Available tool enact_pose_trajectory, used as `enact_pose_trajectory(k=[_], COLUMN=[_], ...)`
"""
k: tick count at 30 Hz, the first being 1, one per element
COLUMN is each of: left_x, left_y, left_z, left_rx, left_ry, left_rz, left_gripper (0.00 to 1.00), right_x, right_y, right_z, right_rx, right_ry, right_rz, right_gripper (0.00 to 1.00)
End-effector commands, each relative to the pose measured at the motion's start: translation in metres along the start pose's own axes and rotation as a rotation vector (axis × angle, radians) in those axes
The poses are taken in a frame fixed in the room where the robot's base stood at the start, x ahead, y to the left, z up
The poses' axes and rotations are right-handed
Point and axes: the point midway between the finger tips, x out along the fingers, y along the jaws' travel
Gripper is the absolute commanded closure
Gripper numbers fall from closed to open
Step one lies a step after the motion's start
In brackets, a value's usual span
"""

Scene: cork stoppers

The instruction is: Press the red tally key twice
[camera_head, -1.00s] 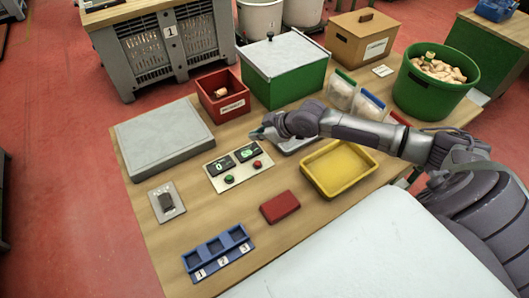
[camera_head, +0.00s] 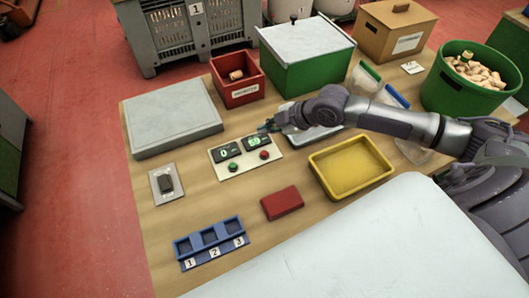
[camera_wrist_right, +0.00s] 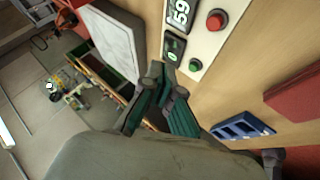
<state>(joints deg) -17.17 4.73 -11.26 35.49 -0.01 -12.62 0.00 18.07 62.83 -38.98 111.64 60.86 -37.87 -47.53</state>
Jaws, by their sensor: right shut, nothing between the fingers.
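The red tally key (camera_head: 264,155) is a small round button on a pale panel (camera_head: 246,169), right of a green key (camera_head: 232,167). Two dark displays sit behind the keys; the left reads 0 and the right appears to read 59. The red key (camera_wrist_right: 216,20) also shows in the right wrist view, near the top. My right gripper (camera_head: 267,127) is shut and empty, just behind the panel and apart from the red key. Its fingers (camera_wrist_right: 160,87) point toward the panel in the wrist view. My left gripper is not in view.
A grey tray (camera_head: 296,126) lies under my right wrist. A yellow tray (camera_head: 330,185) is to the right, a red block (camera_head: 282,203) in front, and a blue numbered rack (camera_head: 203,258) front left. A grey slab (camera_head: 170,118) and a switch plate (camera_head: 156,190) are left.

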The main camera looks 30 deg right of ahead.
Motion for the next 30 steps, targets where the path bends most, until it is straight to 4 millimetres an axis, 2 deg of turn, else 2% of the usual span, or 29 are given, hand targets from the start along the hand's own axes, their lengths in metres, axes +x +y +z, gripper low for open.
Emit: enact_pose_trajectory(k=[14,21,30], left_x=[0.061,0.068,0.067], left_y=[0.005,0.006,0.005], left_z=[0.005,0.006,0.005], left_rx=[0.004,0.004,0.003], left_ry=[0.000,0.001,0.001], left_rz=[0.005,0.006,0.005], left_gripper=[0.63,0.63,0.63], right_x=[0.046,0.058,0.058], right_y=[-0.034,-0.042,-0.042], right_z=[0.033,0.042,0.042], right_rx=[0.001,0.001,0.001], right_ry=[0.001,0.000,0.000], right_rz=[0.000,0.000,0.000], right_gripper=[1.00,1.00,1.00])
